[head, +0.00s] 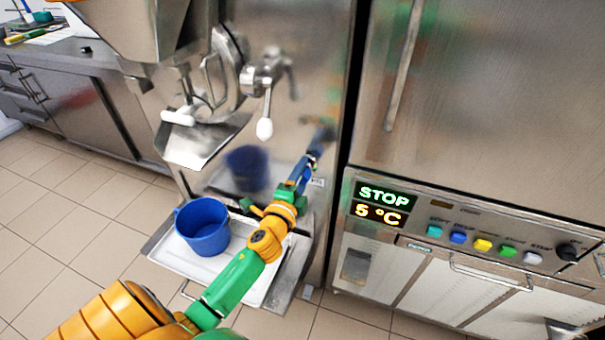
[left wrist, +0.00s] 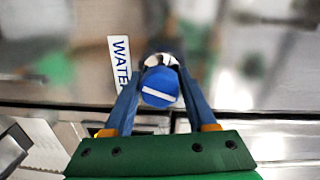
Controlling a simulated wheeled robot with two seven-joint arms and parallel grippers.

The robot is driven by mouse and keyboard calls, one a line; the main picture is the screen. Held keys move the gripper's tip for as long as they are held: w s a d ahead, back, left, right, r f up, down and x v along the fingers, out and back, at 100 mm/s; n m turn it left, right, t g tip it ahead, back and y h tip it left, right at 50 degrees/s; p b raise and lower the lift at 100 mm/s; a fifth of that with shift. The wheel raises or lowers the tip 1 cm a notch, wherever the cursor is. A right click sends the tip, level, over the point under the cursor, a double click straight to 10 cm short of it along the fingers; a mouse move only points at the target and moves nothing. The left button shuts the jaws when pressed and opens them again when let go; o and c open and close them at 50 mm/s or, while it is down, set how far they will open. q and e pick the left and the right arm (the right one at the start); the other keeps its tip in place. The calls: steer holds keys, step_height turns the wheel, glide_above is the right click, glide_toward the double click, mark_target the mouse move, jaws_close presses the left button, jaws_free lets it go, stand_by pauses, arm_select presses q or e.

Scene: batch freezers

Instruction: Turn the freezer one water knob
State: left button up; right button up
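The blue water knob (left wrist: 161,88) with a white line across its face shows in the left wrist view, beside a white label (left wrist: 119,62) reading WATER. My left gripper (head: 312,157) reaches the freezer one front panel, low on its right side. In the left wrist view the two blue fingers (left wrist: 162,72) stand on either side of the knob and look closed against its sides. The white line lies nearly level in that view, slightly tilted. In the head view the knob is hard to make out at the gripper. My right gripper is not in view.
A blue bucket (head: 203,228) stands on a white tray (head: 189,264) below the freezer spout. A white-tipped lever (head: 265,127) hangs above. To the right is a steel cabinet with a STOP display (head: 384,196) and coloured buttons. Tiled floor lies at left.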

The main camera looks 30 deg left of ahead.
arm_select(q)
steer(key=shift+o, duration=1.4)
steer(key=v, duration=0.7)
steer(key=shift+s, duration=0.1)
